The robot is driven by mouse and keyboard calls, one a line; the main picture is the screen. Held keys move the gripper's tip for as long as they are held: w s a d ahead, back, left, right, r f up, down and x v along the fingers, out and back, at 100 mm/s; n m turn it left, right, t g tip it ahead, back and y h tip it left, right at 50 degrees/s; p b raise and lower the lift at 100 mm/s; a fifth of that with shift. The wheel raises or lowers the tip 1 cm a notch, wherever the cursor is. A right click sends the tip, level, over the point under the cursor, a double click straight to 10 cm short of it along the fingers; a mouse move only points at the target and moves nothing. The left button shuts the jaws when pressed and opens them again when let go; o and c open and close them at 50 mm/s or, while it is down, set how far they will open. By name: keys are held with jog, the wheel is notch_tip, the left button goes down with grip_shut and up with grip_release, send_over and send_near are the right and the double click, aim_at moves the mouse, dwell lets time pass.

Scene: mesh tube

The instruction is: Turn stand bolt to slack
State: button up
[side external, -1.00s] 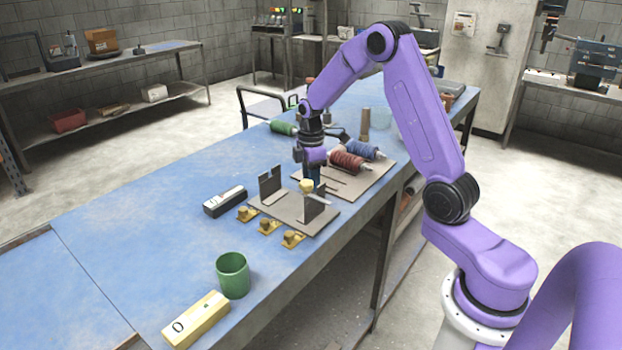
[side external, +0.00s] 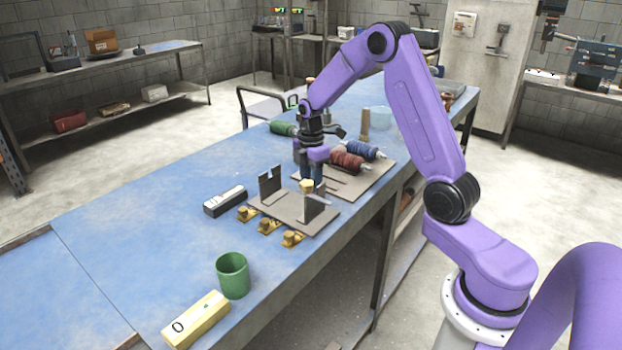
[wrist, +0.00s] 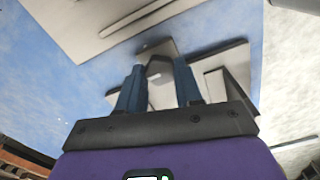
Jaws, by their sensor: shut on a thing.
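The stand is a grey-brown base plate (side external: 285,211) with two dark upright plates, the left one (side external: 269,186) notched on top. A pale yellow bolt head (side external: 306,186) shows by the right upright (side external: 313,207). My gripper (side external: 318,188) points down right beside it, its fingertips partly hidden behind the bolt head and upright. In the wrist view my two blue fingers (wrist: 158,68) are close around a dark grey angular piece (wrist: 159,67), which looks like part of the bolt. The grip contact itself is not clearly visible.
Red (side external: 348,161) and blue (side external: 366,149) spools lie on a board behind the stand. A black-and-white box (side external: 225,201) lies left. A green cup (side external: 233,275) and yellow box (side external: 196,319) stand nearer. Blue tabletop is clear at left.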

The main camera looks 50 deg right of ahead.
jog(key=shift+r, duration=0.1)
jog(key=o, duration=1)
jog(key=shift+o, duration=0.2)
notch_tip(320, 180, up, 17)
jog(key=shift+r, duration=0.2)
jog(key=shift+a, duration=0.1)
jog(key=s+a+f+m, duration=0.1)
jog(key=s+a+f, duration=0.2)
jog(key=s+a, duration=1.1)
jog(key=s+a+f, duration=0.2)
jog(key=s, duration=0.7)
jog(key=s+a+f+m, duration=0.1)
jog(key=s+a+f, duration=0.1)
jog(key=s, duration=0.7)
jog(key=shift+s+f+m, duration=0.3)
jog(key=shift+s+f, duration=0.05)
jog(key=shift+f, duration=0.45)
